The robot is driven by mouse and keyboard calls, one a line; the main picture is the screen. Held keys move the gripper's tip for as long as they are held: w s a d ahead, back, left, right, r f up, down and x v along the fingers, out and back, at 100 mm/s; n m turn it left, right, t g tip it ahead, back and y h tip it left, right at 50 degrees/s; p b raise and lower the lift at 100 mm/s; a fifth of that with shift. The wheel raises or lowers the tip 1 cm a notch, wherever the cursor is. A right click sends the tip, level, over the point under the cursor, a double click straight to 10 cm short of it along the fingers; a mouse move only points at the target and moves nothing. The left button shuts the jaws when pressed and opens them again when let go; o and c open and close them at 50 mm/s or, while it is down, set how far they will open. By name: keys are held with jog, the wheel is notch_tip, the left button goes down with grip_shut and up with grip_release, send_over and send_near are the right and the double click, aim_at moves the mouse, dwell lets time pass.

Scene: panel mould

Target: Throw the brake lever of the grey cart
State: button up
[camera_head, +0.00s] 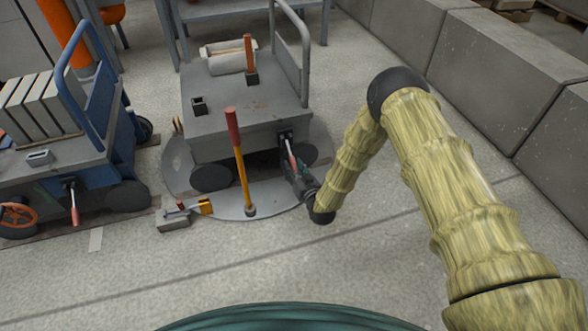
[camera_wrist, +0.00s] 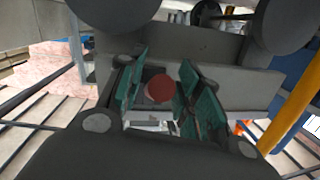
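The grey cart (camera_head: 240,110) stands on a round metal plate in the middle of the head view. Its brake lever (camera_head: 291,155) has a red grip and hangs from a dark bracket on the cart's near right end. My gripper (camera_head: 301,176) is at this lever, low beside the cart. In the wrist view the lever's round red end (camera_wrist: 160,88) shows between the green finger pads of my gripper (camera_wrist: 162,98). The fingers stand apart, with gaps visible on both sides of the red end. The lever's shaft behind that end is hidden in the wrist view.
A tall yellow lever with a red grip (camera_head: 239,155) stands in front of the cart, left of my gripper. A blue cart (camera_head: 120,125) with its own red-gripped lever (camera_head: 74,207) is at the left. A concrete block wall (camera_head: 490,75) runs along the right.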

jog(key=shift+s, duration=0.1)
jog(key=v, duration=1.2)
jog(key=shift+r, duration=0.1)
dwell(0.6)
